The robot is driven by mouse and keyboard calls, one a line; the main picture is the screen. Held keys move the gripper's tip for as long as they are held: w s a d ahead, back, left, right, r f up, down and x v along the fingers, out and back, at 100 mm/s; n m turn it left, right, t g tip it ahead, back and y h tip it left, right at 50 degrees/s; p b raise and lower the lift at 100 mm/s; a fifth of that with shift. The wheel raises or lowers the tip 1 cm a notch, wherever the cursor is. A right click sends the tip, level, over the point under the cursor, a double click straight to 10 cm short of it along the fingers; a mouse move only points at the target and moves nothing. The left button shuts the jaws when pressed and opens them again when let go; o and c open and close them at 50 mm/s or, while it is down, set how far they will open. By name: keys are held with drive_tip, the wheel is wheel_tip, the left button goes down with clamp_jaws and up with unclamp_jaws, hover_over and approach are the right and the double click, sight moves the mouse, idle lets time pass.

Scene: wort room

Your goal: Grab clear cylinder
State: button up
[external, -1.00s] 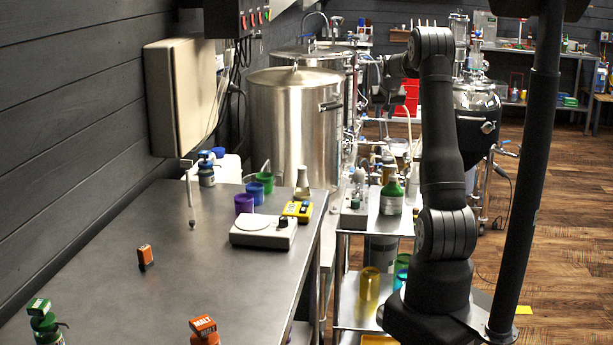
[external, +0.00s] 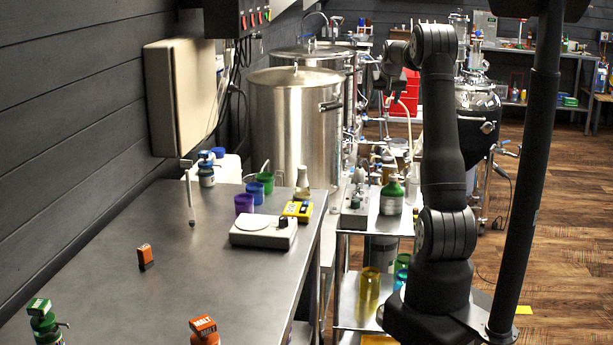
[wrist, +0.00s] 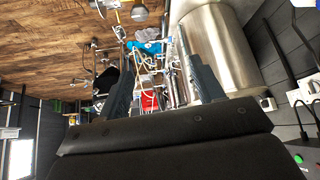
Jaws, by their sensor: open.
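I cannot pick out a plainly clear, colourless cylinder. The closest shape is a see-through yellow cylinder (external: 369,284) on the cart's lower shelf in the external view. My gripper (wrist: 160,58) is open in the wrist view, its two dark fingers spread wide with nothing gripped between them. In the external view my gripper (external: 388,98) is small and dark, raised in front of the red drawers, beyond and above the cart. It is apart from the yellow cylinder.
The metal cart (external: 345,302) carries a green bottle (external: 391,197) and a grey device (external: 354,217) on top. The steel table (external: 190,270) at left holds a white scale (external: 262,232), coloured cups and small bottles. A large steel tank (external: 290,125) stands behind it.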

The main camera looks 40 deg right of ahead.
drive_tip(key=s+a+m+t+h, duration=0.1)
drive_tip(key=s+a+t+h, duration=0.35)
drive_tip(key=s, duration=0.85)
drive_tip(key=s+a+m+t+h, duration=0.25)
drive_tip(key=s+a+h, duration=0.25)
drive_tip(key=s, duration=0.8)
approach(417, 170)
drive_tip(key=shift+n, duration=0.45)
drive_tip(key=x, duration=1.2)
drive_tip(key=shift+w+f, duration=0.1)
drive_tip(key=shift+f, duration=0.1)
clamp_jaws()
drive_tip(key=shift+r, duration=0.2)
